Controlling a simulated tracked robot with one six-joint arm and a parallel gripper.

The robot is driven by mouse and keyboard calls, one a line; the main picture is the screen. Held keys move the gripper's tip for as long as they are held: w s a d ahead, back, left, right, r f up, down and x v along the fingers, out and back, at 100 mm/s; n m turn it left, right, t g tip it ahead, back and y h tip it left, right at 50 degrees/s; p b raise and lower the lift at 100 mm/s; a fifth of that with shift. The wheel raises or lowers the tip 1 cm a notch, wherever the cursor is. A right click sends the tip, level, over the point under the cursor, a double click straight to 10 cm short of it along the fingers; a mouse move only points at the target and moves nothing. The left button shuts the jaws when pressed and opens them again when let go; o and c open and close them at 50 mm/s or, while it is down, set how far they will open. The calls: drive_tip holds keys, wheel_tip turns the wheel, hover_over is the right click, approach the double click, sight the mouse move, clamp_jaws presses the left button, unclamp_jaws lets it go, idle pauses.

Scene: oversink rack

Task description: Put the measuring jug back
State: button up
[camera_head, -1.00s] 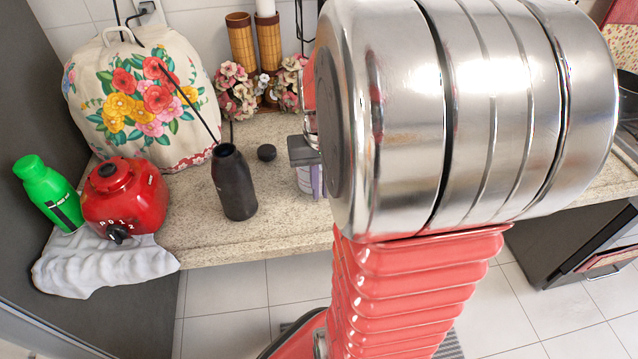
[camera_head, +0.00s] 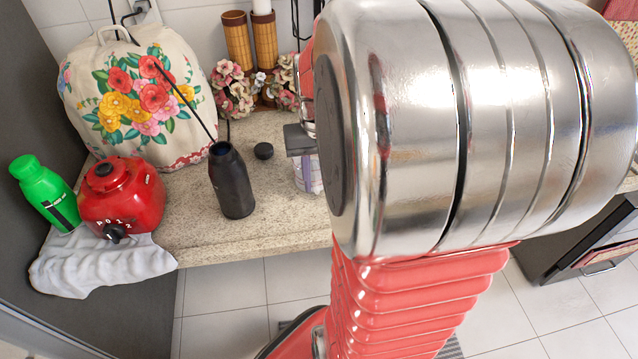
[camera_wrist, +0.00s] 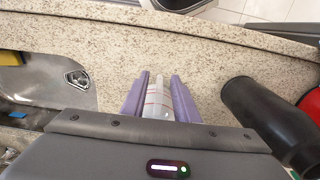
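In the wrist view, my gripper (camera_wrist: 160,85) points down with two purple fingers. A pale, clear piece with red lines, which looks like the measuring jug (camera_wrist: 156,105), fills the narrow space between them. The fingers appear shut on it. Most of the jug is hidden below the gripper body. In the head view, my gripper (camera_head: 306,178) shows as a small white and purple patch left of my large silver arm link, over the counter. I cannot tell whether the jug touches the counter.
A black bottle (camera_head: 231,182) stands left of my gripper, with a small black cap (camera_head: 263,151) behind it. A red appliance base (camera_head: 122,197), green bottle (camera_head: 45,193), grey cloth (camera_head: 100,265) and floral cover (camera_head: 140,100) are farther left. The sink edge (camera_wrist: 50,85) shows in the wrist view.

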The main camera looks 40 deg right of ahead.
wheel_tip(320, 180, up, 10)
idle(0.4)
drive_tip(key=shift+f, duration=0.15)
drive_tip(key=s+a+n+t, duration=0.3)
drive_tip(key=a+n+t, duration=0.2)
drive_tip(key=a, duration=1.7)
drive_tip(key=shift+a+n+t, duration=0.2)
drive_tip(key=shift+n+t, duration=0.1)
drive_tip(key=shift+n, duration=0.6)
drive_tip(key=shift+f, duration=0.1)
